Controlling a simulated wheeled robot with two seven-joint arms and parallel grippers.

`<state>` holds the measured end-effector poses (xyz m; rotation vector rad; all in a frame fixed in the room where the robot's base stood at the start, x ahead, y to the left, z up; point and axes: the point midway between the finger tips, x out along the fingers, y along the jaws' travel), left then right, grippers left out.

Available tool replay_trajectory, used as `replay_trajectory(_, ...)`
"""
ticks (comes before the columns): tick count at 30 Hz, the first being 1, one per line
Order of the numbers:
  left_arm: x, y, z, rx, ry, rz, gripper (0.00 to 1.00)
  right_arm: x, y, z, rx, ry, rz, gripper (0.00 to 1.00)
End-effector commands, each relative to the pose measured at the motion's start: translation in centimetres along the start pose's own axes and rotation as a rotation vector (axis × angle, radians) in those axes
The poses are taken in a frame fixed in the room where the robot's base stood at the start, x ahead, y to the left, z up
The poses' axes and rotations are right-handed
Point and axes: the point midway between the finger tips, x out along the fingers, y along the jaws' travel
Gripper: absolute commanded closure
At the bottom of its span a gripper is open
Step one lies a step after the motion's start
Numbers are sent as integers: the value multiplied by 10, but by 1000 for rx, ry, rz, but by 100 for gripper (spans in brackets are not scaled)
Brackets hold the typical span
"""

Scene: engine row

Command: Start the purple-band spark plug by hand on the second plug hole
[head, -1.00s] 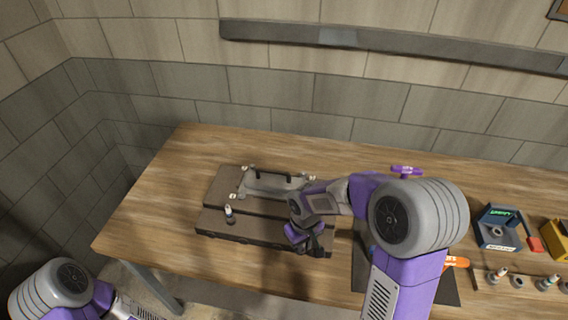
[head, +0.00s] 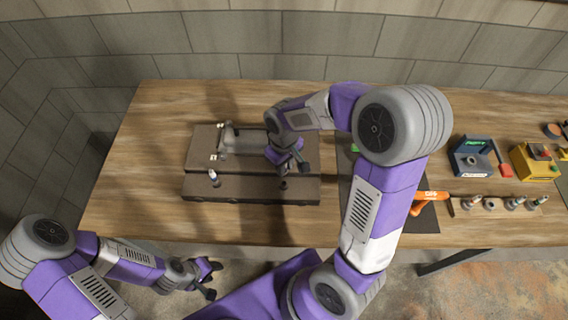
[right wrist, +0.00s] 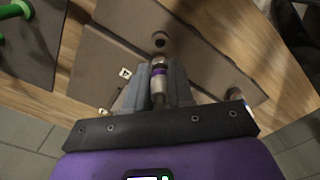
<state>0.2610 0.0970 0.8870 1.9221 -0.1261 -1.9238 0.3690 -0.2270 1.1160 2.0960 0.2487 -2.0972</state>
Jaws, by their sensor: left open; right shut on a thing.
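The purple-band spark plug (right wrist: 159,78) is held between the fingers of my right gripper (right wrist: 160,92) in the right wrist view. Its end points toward a dark round plug hole (right wrist: 159,40) in the engine block; I cannot tell whether they touch. In the head view my right gripper (head: 290,163) is over the right part of the dark engine block (head: 250,190). My left gripper (head: 207,278) is open and empty, in front of the table.
A rack (head: 473,206) with several plugs lies at the right. Behind it stand a blue box (head: 467,158) and a yellow box (head: 530,163). An orange-handled tool (head: 428,199) lies on a dark mat (head: 424,222). The table left of the block is clear.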

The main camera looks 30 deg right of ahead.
Motion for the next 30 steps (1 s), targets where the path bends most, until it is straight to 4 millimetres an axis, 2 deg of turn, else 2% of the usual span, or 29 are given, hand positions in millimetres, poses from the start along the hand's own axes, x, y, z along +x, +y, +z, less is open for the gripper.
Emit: replay_trajectory(30, 40, -15, -2, 0, 0, 0, 57, 51, 0, 0, 0, 0, 0, 100)
